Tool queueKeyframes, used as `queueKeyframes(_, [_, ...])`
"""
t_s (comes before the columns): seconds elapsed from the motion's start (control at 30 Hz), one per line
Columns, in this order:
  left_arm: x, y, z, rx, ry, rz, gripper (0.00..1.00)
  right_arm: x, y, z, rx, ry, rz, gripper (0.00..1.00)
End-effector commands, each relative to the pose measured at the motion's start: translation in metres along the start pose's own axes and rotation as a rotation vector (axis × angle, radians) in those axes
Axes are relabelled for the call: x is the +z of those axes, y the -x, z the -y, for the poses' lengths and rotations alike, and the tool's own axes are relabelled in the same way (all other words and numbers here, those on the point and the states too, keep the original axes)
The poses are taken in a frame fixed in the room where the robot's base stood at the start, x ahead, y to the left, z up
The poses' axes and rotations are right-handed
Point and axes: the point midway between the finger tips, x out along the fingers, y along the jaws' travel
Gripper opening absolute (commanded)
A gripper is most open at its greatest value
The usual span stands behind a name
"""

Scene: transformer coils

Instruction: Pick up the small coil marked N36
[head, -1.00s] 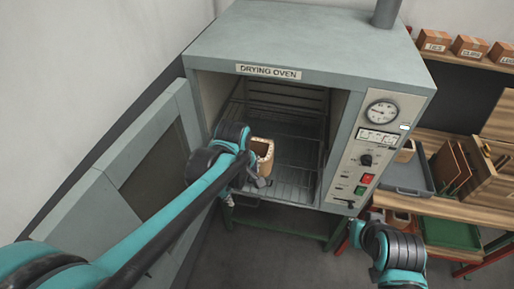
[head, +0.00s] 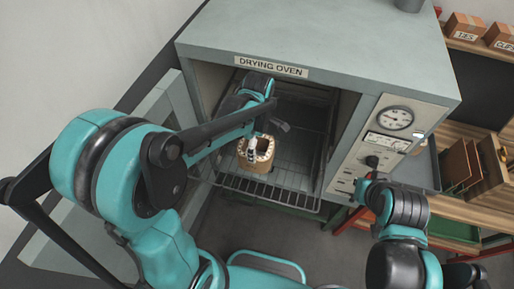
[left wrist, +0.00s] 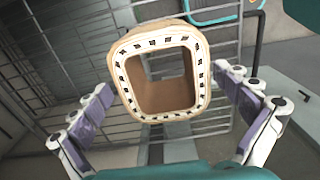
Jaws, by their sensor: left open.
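A tan hollow coil (head: 256,153) with rounded corners and a white rim with dark marks stands on the wire rack inside the open drying oven. In the left wrist view, the coil (left wrist: 158,75) lies between the two fingers, its open end facing the camera. My left gripper (left wrist: 166,82) is open, with a finger on either side and gaps to the coil. In the head view, my left gripper (head: 264,137) is over the coil and partly covers it. No N36 mark is readable. My right arm is at the lower right; its fingers cannot be made out.
The drying oven (head: 320,45) has its door (head: 170,105) open at left and a control panel (head: 385,135) at right. Its wire rack (head: 290,170) is bare around the coil. A wooden shelf with boxes (head: 466,26) and a bench with a green tray (head: 452,229) stand at right.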

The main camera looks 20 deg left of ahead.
Motion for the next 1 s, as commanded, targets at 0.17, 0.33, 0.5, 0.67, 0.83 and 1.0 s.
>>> queueKeyframes(0.17, [-0.004,-0.025,0.001,0.000,0.001,0.000,1.00,0.003,-0.004,0.000,0.000,0.000,0.000,0.00])
queueKeyframes(0.33, [-0.006,-0.050,0.001,0.000,0.000,0.000,1.00,0.005,-0.007,0.000,0.000,0.000,0.000,0.00])
queueKeyframes(0.5, [-0.006,-0.058,0.002,0.000,0.000,0.000,1.00,0.005,-0.007,0.000,0.000,0.000,0.000,0.00])
queueKeyframes(0.67, [-0.006,-0.057,0.002,0.000,-0.001,0.000,1.00,0.005,-0.007,0.000,0.000,0.000,0.000,0.00])
queueKeyframes(0.83, [-0.006,-0.057,0.002,0.001,-0.001,0.000,0.55,0.005,-0.007,0.000,0.000,0.000,0.000,0.00])
queueKeyframes(1.0, [-0.006,-0.057,0.002,0.001,-0.001,0.000,0.42,0.005,-0.007,0.000,0.000,0.000,0.000,0.00])
